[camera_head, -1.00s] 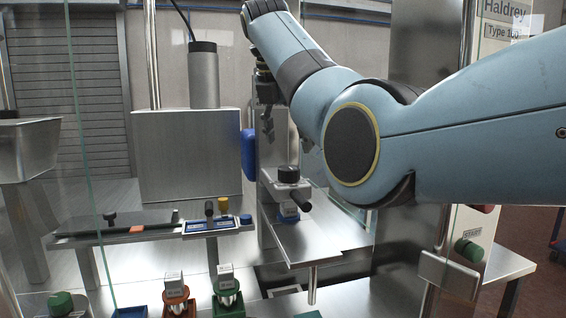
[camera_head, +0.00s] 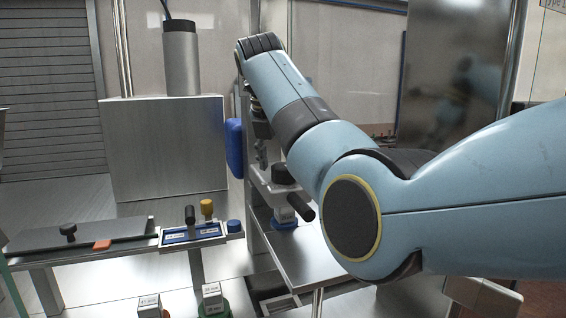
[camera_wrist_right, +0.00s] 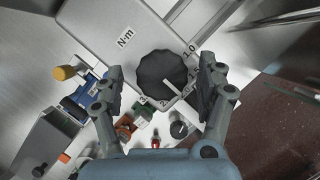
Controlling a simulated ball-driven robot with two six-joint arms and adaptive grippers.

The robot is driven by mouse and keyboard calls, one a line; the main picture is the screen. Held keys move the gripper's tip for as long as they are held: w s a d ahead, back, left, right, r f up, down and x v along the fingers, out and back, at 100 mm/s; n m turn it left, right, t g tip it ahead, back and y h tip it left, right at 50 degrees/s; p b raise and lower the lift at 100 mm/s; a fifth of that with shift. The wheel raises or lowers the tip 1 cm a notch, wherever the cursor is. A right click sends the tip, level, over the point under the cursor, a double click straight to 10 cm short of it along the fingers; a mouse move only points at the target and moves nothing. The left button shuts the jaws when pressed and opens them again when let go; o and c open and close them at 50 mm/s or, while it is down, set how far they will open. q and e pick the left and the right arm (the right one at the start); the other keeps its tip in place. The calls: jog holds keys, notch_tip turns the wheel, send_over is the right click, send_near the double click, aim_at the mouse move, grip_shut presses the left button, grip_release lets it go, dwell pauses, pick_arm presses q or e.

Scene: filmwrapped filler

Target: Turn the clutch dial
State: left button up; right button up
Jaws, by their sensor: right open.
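The clutch dial (camera_wrist_right: 160,74) is a black, lobed knob with a white pointer line, on a grey metal housing marked "N-m" with numbers around the knob. In the head view, a black knob (camera_head: 284,174) on top of the metal head appears to be this dial. My right gripper (camera_wrist_right: 160,68) is open, with one finger on each side of the dial and visible gaps. In the head view my right gripper (camera_head: 262,150) is small and partly hidden, just above and left of the knob. My left gripper is not in view.
A black handle (camera_head: 303,207) sticks out below the dial. A blue block (camera_head: 284,222) sits underneath. A panel (camera_head: 192,235) with black and yellow knobs stands to the left. Blocks in coloured holders (camera_head: 212,298) stand in front. A large steel box (camera_head: 165,150) is behind.

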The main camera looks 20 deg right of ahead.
jog(key=shift+f, duration=0.25)
jog(key=shift+c, duration=1)
jog(key=shift+s, duration=0.1)
jog(key=shift+c, duration=2.3)
jog(key=c, duration=0.5)
jog(key=m+g+h, duration=0.1)
jog(key=m, duration=0.2)
jog(key=shift+r+m, duration=0.1)
jog(key=shift+m, duration=0.3)
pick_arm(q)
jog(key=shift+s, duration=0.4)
pick_arm(e)
jog(key=shift+m+g+h, duration=0.3)
jog(key=shift+m+g, duration=0.5)
jog(key=shift+m, duration=1.2)
